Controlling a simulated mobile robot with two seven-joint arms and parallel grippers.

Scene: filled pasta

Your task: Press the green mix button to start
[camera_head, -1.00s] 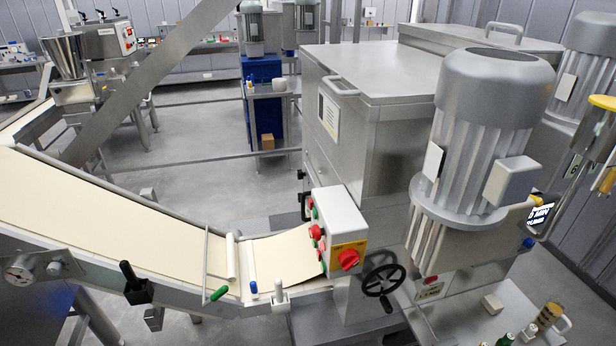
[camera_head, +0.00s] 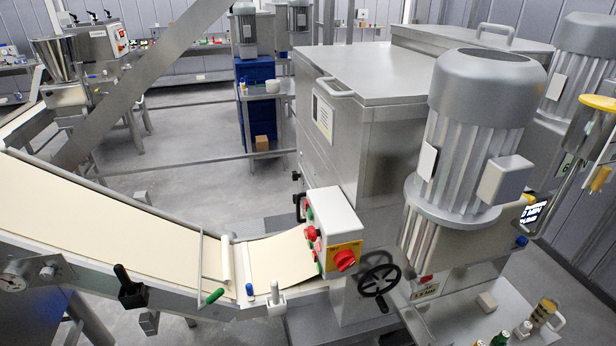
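A white control box (camera_head: 332,229) is mounted at the end of the dough conveyor, on the side of the steel mixer housing (camera_head: 375,150). Its left face carries small green and red buttons; a green button (camera_head: 310,213) shows near the top, with a red one (camera_head: 311,233) below it. A larger red knob (camera_head: 345,260) sits on a yellow plate on the front face. I cannot read any label on the buttons. Neither of my grippers is in view.
A conveyor with a pale dough sheet (camera_head: 100,220) runs from the left to the box. A black handwheel (camera_head: 379,281) is below the box. A large grey motor (camera_head: 475,130) stands at the right. Open grey floor (camera_head: 200,150) lies behind the conveyor.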

